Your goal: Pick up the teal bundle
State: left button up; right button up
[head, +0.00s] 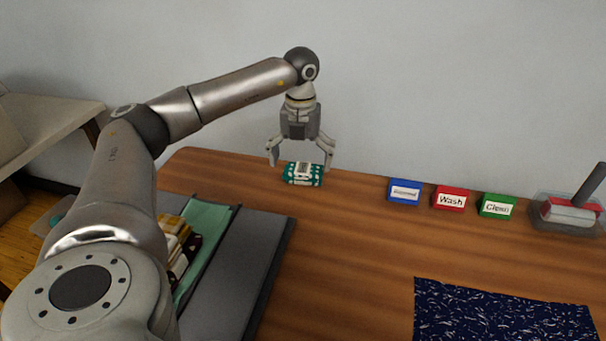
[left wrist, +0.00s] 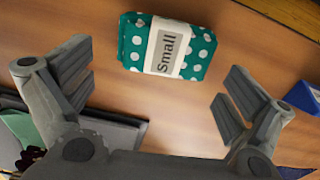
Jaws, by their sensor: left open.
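The teal bundle (head: 290,176) is folded cloth with white dots and a pale band. It lies on the wooden table near its back edge. In the left wrist view the teal bundle (left wrist: 131,42) shows its band with the word "Small". My left gripper (head: 300,166) points down over the bundle, its fingers spread wide on either side. The left wrist view shows the two fingers (left wrist: 160,90) apart with nothing between them, the bundle lying ahead of them. My right gripper is not in view.
Blue (head: 405,191), red (head: 451,198) and green (head: 497,206) labelled blocks stand right of the bundle. A clear container (head: 544,222) is at far right. A dark speckled cloth (head: 500,312) lies in front. A grey tray (head: 238,262) with folded fabrics is at left. The table's middle is clear.

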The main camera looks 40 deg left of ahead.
aim_at(302, 171)
pick_arm(q)
notch_tip(302, 171, down, 4)
jog(key=shift+d+r, duration=0.1)
jog(key=shift+d, duration=0.05)
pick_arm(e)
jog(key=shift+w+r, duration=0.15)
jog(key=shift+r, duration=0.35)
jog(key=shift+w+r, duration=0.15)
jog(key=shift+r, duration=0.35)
pick_arm(q)
jog(key=shift+r, duration=0.1)
jog(key=c, duration=1)
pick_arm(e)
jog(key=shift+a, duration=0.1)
pick_arm(q)
jog(key=shift+r, duration=0.1)
